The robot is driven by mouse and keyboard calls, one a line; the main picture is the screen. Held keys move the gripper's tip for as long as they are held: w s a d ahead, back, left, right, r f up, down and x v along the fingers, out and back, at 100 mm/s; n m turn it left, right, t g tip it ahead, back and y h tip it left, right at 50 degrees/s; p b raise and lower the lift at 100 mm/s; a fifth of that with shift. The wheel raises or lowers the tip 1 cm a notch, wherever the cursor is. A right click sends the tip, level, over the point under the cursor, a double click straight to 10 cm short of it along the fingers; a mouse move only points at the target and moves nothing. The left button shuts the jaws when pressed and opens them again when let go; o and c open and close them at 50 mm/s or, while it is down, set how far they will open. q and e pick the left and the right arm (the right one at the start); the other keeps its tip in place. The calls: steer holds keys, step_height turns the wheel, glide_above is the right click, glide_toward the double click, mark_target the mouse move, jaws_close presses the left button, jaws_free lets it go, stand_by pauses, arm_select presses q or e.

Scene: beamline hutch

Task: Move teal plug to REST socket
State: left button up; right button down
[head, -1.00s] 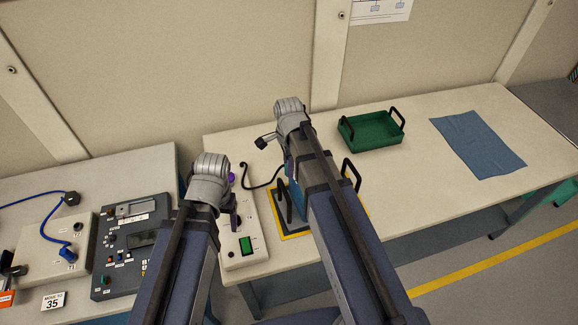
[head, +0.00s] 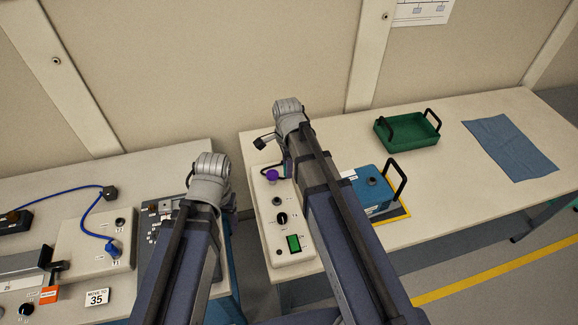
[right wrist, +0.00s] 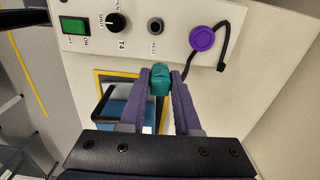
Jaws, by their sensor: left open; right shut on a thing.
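In the right wrist view my right gripper (right wrist: 160,90) is shut on the teal plug (right wrist: 160,78). The plug is held just off the near edge of the T4 panel (right wrist: 100,55), apart from its sockets. A dark round socket (right wrist: 156,26) with a small label, too blurred to read surely, sits on the panel between the T4 knob (right wrist: 116,23) and a purple cap (right wrist: 202,38). In the head view the right arm hides the plug; the same socket (head: 276,200) shows. My left gripper (head: 229,197) is open, mostly hidden by its wrist, above the left bench.
A blue box (head: 373,183) with black handles stands on a yellow-edged mat right of the panel. Behind are a green tray (head: 408,133) and a blue cloth (head: 510,147). The left bench holds a T1 panel (head: 98,235) with a blue cable. A gap separates the benches.

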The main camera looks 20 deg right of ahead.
mark_target(277, 200)
steer(key=shift+s+a+f, duration=0.15)
steer(key=shift+a+f, duration=0.25)
steer(key=shift+a, duration=0.05)
steer(key=a+f+b, duration=0.1)
steer(key=s+a+f+b, duration=0.1)
steer(key=a, duration=0.1)
steer(key=shift+s+a+m, duration=0.1)
steer(key=shift+a+m, duration=0.05)
steer(key=shift+m, duration=0.25)
steer(key=shift+f, duration=0.1)
step_height(277, 200, down, 7)
steer(key=b, duration=0.7)
steer(key=shift+r, duration=0.2)
steer(key=shift+f+b, duration=0.55)
steer(key=shift+b, duration=0.05)
stand_by(0.3)
